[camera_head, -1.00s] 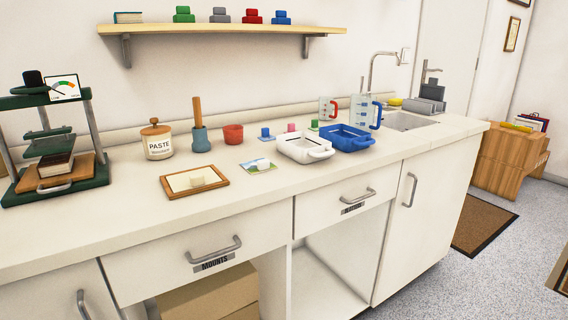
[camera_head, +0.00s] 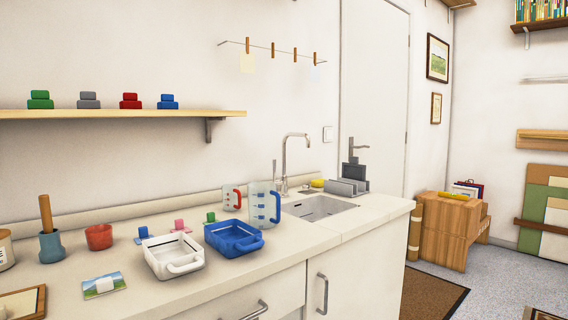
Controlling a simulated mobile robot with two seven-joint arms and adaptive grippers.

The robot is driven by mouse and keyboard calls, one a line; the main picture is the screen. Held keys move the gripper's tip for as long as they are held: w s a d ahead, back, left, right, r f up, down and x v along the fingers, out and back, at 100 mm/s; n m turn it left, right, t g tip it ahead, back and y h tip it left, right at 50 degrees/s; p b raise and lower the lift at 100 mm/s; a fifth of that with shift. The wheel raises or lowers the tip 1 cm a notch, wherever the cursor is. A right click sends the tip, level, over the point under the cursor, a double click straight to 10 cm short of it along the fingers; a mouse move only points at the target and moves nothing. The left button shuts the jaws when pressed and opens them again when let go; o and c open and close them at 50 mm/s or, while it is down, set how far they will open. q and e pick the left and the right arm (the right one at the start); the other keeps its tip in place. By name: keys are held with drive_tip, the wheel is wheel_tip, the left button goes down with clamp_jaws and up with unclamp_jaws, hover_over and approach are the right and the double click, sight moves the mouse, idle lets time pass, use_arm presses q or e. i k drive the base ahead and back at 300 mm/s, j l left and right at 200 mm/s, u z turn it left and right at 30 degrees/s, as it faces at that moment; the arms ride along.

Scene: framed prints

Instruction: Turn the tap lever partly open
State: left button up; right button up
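The tap (camera_head: 286,165) is a chrome gooseneck standing behind the sink, with its spout curving to the right. A slim upright piece (camera_head: 274,172) beside its left side may be the lever, but it is too small to tell its setting. The grey sink basin (camera_head: 318,207) is set into the white counter below the tap. Neither of my grippers is in view.
A blue-marked measuring jug (camera_head: 264,204), a red-handled jug (camera_head: 231,198), a blue tray (camera_head: 233,236) and a white tray (camera_head: 173,256) stand left of the sink. A yellow sponge (camera_head: 317,183) and a grey rack (camera_head: 348,186) sit behind it.

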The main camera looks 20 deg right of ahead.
sight(274, 172)
drive_tip(key=i+l, duration=0.15)
drive_tip(key=l, duration=0.2)
drive_tip(key=i+l, duration=0.1)
drive_tip(key=l, duration=0.3)
drive_tip(key=i+l, duration=0.15)
drive_tip(key=l, duration=0.25)
drive_tip(key=j+u, duration=0.05)
